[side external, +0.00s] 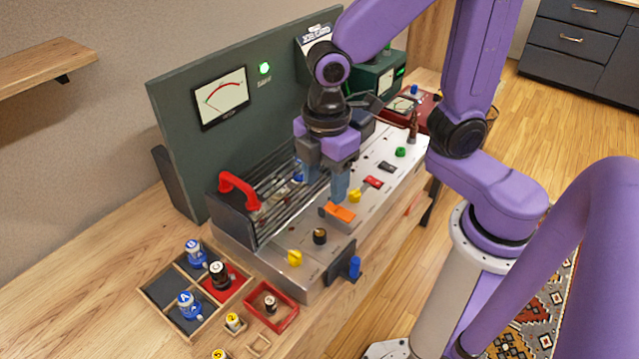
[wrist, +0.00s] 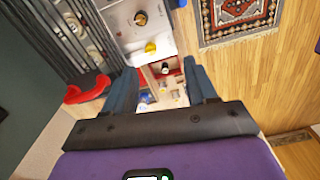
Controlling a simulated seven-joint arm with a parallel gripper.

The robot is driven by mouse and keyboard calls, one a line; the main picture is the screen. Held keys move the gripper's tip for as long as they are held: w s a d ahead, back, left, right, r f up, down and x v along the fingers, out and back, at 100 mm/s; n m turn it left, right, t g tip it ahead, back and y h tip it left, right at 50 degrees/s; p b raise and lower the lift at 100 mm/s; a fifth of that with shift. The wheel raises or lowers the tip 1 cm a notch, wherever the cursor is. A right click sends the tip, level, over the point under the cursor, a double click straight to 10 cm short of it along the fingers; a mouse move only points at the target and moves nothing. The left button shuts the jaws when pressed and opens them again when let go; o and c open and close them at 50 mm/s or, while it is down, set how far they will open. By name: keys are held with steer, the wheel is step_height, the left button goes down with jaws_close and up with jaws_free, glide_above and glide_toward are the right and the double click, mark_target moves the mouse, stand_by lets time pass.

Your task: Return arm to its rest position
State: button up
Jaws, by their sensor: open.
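My purple arm reaches in from the right. My gripper (side external: 325,180) hangs fingers down over the metal control panel (side external: 275,275), near an orange switch (side external: 340,212). In the wrist view my gripper (wrist: 162,76) has its blue fingers spread, with nothing held between them. Its fingers partly hide the rack behind them in the side view. The contact between fingers and panel cannot be told.
A dark green backboard (side external: 175,130) with a meter (side external: 220,97) and lit green lamp (side external: 265,68) stands behind. A red-handled (side external: 238,190) cage is left of my gripper. A wooden tray (side external: 150,295) with labelled pieces sits in front left. A shelf (side external: 45,65) juts out.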

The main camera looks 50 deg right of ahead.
steer(key=s+d+r+m, duration=0.1)
steer(key=s+d+m, duration=0.2)
steer(key=s+d, duration=0.5)
steer(key=s, duration=0.2)
steer(key=shift+s+d+r+m, duration=0.3)
steer(key=shift+s+d+r, duration=0.1)
steer(key=shift+c, duration=0.3)
stand_by(0.7)
